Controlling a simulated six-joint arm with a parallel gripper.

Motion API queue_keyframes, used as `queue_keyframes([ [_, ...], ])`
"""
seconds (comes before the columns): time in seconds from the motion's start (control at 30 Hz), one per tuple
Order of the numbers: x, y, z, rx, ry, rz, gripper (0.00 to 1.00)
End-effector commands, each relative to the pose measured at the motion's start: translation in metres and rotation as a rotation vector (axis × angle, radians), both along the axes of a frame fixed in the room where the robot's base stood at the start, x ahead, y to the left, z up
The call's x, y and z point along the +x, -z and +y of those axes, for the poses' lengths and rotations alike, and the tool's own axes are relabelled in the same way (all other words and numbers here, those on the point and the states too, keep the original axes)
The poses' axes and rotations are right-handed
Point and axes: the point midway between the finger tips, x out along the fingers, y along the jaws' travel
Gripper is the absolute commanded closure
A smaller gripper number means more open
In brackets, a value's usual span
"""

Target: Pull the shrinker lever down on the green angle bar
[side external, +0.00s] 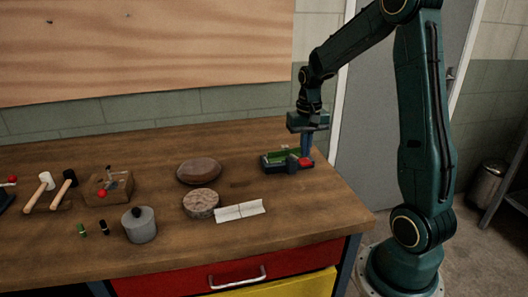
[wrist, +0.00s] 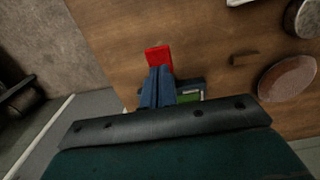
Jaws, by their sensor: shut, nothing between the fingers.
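The shrinker (side external: 270,165) is a dark tool near the right end of the bench. The green angle bar (side external: 284,153) lies at its top and also shows in the wrist view (wrist: 189,97), beside my fingers. A red part, seemingly the lever's end (side external: 305,162), is at the shrinker's right side. In the wrist view the red part (wrist: 158,59) is just beyond my fingertips. My gripper (side external: 306,153) points down at the red part, its blue fingers together with nothing between them. I cannot tell whether the fingertips (wrist: 160,70) touch the red part. My gripper hides part of the shrinker.
A brown oval pad (side external: 199,170), a round wooden block (side external: 201,204) and a white folded sheet (side external: 238,210) lie left of the shrinker. Mallets (side external: 45,182), a grey cylinder (side external: 139,225) and another red-knobbed tool (side external: 108,187) are farther left. The bench edge is close on the right.

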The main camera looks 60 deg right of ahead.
Motion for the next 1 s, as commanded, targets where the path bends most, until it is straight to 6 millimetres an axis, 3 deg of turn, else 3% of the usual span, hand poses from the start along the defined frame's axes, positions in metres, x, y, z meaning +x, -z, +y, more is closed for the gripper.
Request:
queue_keyframes([
  [0.37, 0.000, 0.003, 0.000, 0.000, 0.000, 0.000, 1.00],
  [1.0, 0.000, 0.025, 0.000, 0.000, 0.000, 0.000, 1.00],
])
